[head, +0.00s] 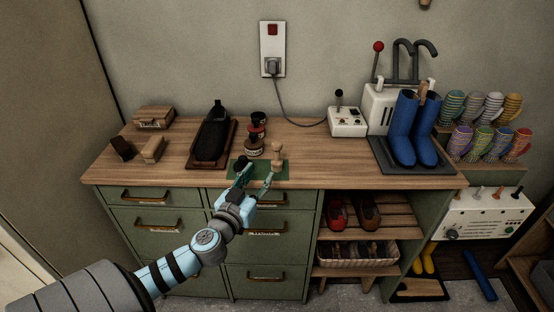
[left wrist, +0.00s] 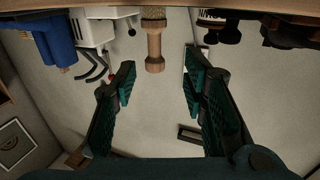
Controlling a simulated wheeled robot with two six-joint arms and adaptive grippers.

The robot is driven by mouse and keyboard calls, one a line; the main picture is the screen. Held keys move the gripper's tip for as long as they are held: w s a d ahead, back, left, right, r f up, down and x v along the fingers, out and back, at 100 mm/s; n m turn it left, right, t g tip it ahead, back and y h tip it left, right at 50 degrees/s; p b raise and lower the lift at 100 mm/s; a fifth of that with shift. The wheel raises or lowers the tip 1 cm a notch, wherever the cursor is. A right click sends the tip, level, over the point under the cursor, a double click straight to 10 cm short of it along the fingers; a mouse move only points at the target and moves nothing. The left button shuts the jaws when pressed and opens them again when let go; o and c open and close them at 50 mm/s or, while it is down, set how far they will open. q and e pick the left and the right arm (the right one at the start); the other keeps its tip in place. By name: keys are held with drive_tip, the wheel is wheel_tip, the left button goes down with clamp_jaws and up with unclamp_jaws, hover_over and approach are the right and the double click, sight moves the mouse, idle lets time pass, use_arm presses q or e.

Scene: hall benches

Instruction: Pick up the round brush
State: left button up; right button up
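The round brush (head: 277,155) is a small light-wood piece with a knobbed handle, standing upright on a green mat (head: 265,168) near the bench's front edge. My left gripper (head: 258,175) is open and empty just in front of it, its fingers apart and pointing toward the mat. In the left wrist view, which is upside down, the brush's wooden handle (left wrist: 154,48) shows between and beyond the open fingers (left wrist: 158,82). No contact with it is visible. Its base is cut off at the top of that view. My right gripper is not in view.
Stacked polish tins (head: 254,145) stand close left of the brush. A black shoe (head: 213,135) on a board and wooden brushes (head: 153,149) are farther left. A switch box (head: 347,121) and blue boots (head: 402,130) are to the right. Bench top (head: 325,165) right of the mat is clear.

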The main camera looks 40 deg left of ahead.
sight(276, 157)
use_arm(q)
drive_tip(key=x, duration=0.3)
drive_tip(key=p+x, duration=0.1)
drive_tip(key=x, duration=0.3)
drive_tip(key=d+x, duration=0.1)
drive_tip(key=x, duration=0.3)
drive_tip(key=shift+w+f+p, duration=0.15)
drive_tip(key=shift+f+p, duration=0.1)
drive_tip(key=shift+p, duration=0.15)
clamp_jaws()
